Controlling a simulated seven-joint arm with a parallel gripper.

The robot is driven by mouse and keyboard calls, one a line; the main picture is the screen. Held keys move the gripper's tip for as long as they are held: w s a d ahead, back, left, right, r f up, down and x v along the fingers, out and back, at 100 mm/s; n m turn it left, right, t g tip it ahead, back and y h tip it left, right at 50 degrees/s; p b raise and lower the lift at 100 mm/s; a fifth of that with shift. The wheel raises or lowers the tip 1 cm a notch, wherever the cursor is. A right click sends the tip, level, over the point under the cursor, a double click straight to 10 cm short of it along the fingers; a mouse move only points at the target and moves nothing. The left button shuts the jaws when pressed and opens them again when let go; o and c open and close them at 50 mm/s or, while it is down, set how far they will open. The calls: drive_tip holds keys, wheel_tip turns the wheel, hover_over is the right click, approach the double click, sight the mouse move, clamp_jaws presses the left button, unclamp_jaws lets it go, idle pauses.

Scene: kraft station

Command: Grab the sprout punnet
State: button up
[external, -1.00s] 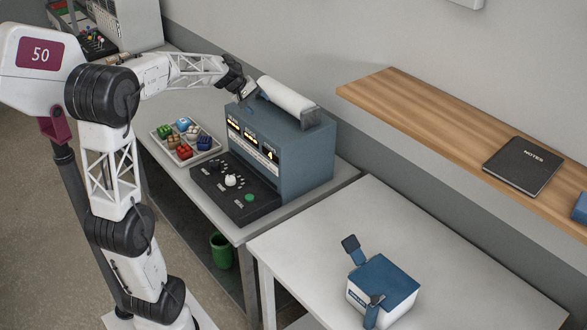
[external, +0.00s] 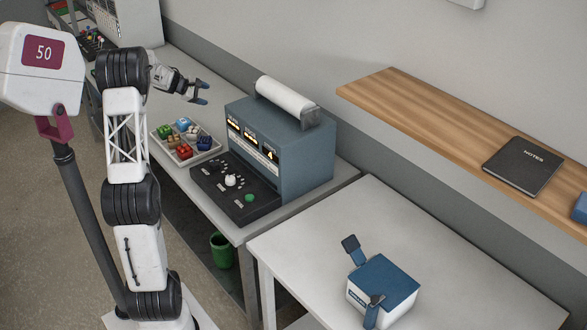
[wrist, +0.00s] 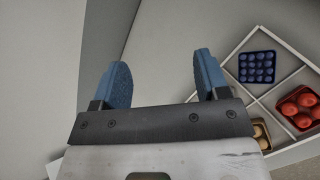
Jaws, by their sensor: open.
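The tray (external: 212,151) on the grey bench holds several small punnets. A green punnet (external: 165,131), which looks like the sprouts, sits in its left corner. My gripper (external: 203,93) is open and empty, above the bench behind the tray and apart from it. In the wrist view its blue fingers (wrist: 162,78) are spread over bare surface. The tray's divider (wrist: 236,47) shows at right there, with a dark blue punnet (wrist: 257,67), a red punnet (wrist: 298,107) and a partly hidden tan punnet (wrist: 262,135). The green punnet does not show in the wrist view.
A blue-grey machine (external: 300,160) with a white roll on top stands right of the tray. Its black control panel (external: 215,190) lies in front. A blue-and-white box (external: 385,285) stands on the separate right table. Bare bench lies behind the tray.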

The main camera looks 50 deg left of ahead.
drive_tip(key=s+a+f+n+t, duration=0.1)
drive_tip(key=s+a+f+n, duration=0.5)
drive_tip(key=s+a+f, duration=0.45)
drive_tip(key=n+t+y, duration=0.2)
drive_tip(key=n, duration=0.3)
approach(159, 132)
drive_tip(key=w, duration=0.1)
drive_tip(key=w+f, duration=0.1)
drive_tip(key=w+a, duration=0.1)
drive_tip(key=shift+w+f, duration=0.1)
drive_tip(key=shift+f, duration=0.2)
drive_tip(key=shift+w, duration=0.15)
drive_tip(key=shift+x, duration=1.2)
drive_tip(key=shift+d+f, duration=0.1)
drive_tip(key=shift+d, duration=0.05)
drive_tip(key=shift+x, duration=2.55)
drive_tip(key=shift+d, duration=0.1)
